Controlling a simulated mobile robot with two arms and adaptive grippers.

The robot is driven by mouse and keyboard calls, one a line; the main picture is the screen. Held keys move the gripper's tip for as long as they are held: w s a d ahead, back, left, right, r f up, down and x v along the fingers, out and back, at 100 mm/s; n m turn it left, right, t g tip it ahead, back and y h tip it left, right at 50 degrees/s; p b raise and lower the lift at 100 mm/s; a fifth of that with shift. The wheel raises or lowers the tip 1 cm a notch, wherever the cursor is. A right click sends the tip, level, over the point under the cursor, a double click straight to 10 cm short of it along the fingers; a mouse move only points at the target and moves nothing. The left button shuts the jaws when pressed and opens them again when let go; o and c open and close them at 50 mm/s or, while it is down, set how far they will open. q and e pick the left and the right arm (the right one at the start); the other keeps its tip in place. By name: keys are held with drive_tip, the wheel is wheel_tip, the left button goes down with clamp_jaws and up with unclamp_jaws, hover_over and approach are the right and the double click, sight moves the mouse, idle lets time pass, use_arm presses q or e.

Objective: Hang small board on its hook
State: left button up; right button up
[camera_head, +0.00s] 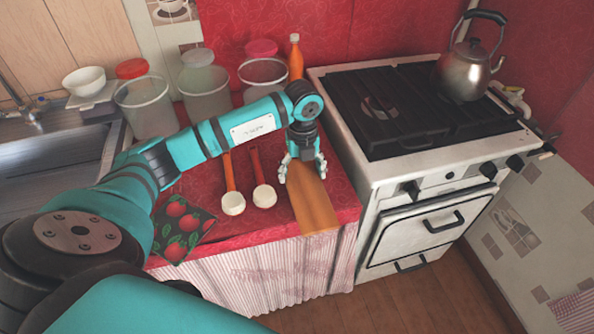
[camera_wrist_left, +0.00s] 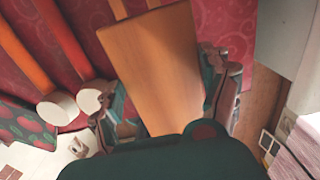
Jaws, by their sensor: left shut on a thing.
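The small board (camera_head: 312,204) is a flat orange-brown wooden piece at the right end of the red counter, near the stove. Its near end reaches the counter's front edge. My left gripper (camera_head: 303,168) is above it, with fingers at both sides of the board. In the left wrist view the board (camera_wrist_left: 158,60) lies between the two fingers of the gripper (camera_wrist_left: 168,108), which is shut on it. I cannot tell whether the board touches the counter. I cannot make out the hook in either view. My right gripper is not in view.
Two white-headed mallet-like tools (camera_head: 232,203) with orange handles lie left of the board. A strawberry-patterned cloth or pad (camera_head: 182,228) lies further left. Lidded jars (camera_head: 146,107) and an orange bottle (camera_head: 295,58) stand behind. The stove (camera_head: 440,150) with a kettle (camera_head: 466,70) is right.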

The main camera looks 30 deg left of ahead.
sight(297, 170)
use_arm(q)
drive_tip(key=shift+w+a, duration=0.2)
drive_tip(key=shift+a, duration=0.1)
drive_tip(key=shift+w+a+f+p, duration=0.15)
drive_tip(key=shift+w+a, duration=0.05)
drive_tip(key=shift+a, duration=0.2)
drive_tip(key=shift+w+a+f+p, duration=0.1)
drive_tip(key=shift+w+a+p, duration=0.05)
drive_tip(key=shift+a, duration=0.25)
wheel_tip(297, 170, down, 2)
drive_tip(key=shift+f+p, duration=0.15)
drive_tip(key=shift+p, duration=0.25)
drive_tip(key=shift+f, duration=0.25)
drive_tip(key=shift+d, duration=0.1)
drive_tip(key=o, duration=0.8)
drive_tip(key=shift+f, duration=0.15)
drive_tip(key=o, duration=0.4)
